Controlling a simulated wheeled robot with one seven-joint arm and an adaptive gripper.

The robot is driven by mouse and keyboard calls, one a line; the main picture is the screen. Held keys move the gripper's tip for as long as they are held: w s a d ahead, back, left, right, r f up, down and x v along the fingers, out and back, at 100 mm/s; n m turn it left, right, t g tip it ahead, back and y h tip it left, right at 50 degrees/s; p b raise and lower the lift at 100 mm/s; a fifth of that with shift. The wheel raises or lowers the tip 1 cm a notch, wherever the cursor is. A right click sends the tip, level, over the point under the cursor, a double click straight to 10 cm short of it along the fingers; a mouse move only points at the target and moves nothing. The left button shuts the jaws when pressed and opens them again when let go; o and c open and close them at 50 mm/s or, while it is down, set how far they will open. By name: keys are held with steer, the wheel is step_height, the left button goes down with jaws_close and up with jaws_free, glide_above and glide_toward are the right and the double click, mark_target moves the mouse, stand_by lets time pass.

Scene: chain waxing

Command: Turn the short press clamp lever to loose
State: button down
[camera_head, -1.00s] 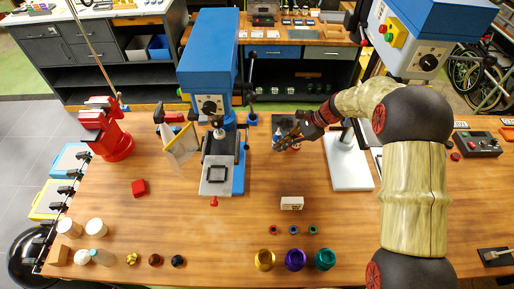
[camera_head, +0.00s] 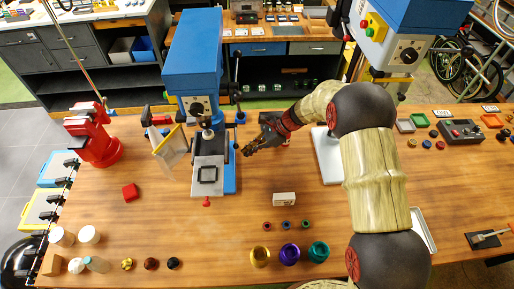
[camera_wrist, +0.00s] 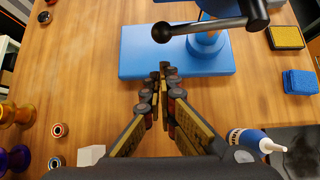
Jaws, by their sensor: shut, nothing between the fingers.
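The short press (camera_head: 191,60) is blue and stands left of centre on the wooden bench, with a blue base (camera_head: 229,171). A black lever (camera_head: 237,88) rises at its right side. In the wrist view, a black lever (camera_wrist: 205,26) with a ball end lies across the blue column (camera_wrist: 206,45), above the blue base (camera_wrist: 140,52). I cannot tell whether it is loose or tight. My gripper (camera_head: 246,151) is just right of the base. In the wrist view its fingertips (camera_wrist: 163,72) are together and empty, over the base's near edge, apart from the lever.
A white box (camera_head: 284,199) and several coloured cups (camera_head: 289,253) stand in front of my gripper. The tall press has a white base (camera_head: 325,160) behind my arm. A bottle (camera_wrist: 250,140) is right of my gripper.

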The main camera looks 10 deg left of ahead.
steer(key=shift+s+a+r, duration=0.1)
steer(key=shift+a+r, duration=0.15)
steer(key=shift+r, duration=0.4)
steer(key=shift+s+a+r, duration=0.1)
steer(key=shift+a+r, duration=0.15)
steer(key=shift+r, duration=0.35)
steer(key=shift+r+p, duration=0.35)
steer(key=shift+p, duration=0.35)
steer(key=shift+w+a+r+m+g+h+p, duration=0.15)
steer(key=shift+r+m+g+p, duration=0.25)
steer(key=shift+r+g+p, duration=0.5)
steer(key=shift+w+d+r+m+g+h+p, duration=0.15)
steer(key=shift+r+m+g+p, duration=0.25)
steer(key=shift+r+g+p, duration=0.55)
steer(key=shift+w+a+r+m+g+h+p, duration=0.2)
steer(key=shift+r+m+g+p, duration=0.3)
steer(key=shift+r+p, duration=0.7)
steer(key=shift+f, duration=0.1)
steer(key=shift+d, duration=0.1)
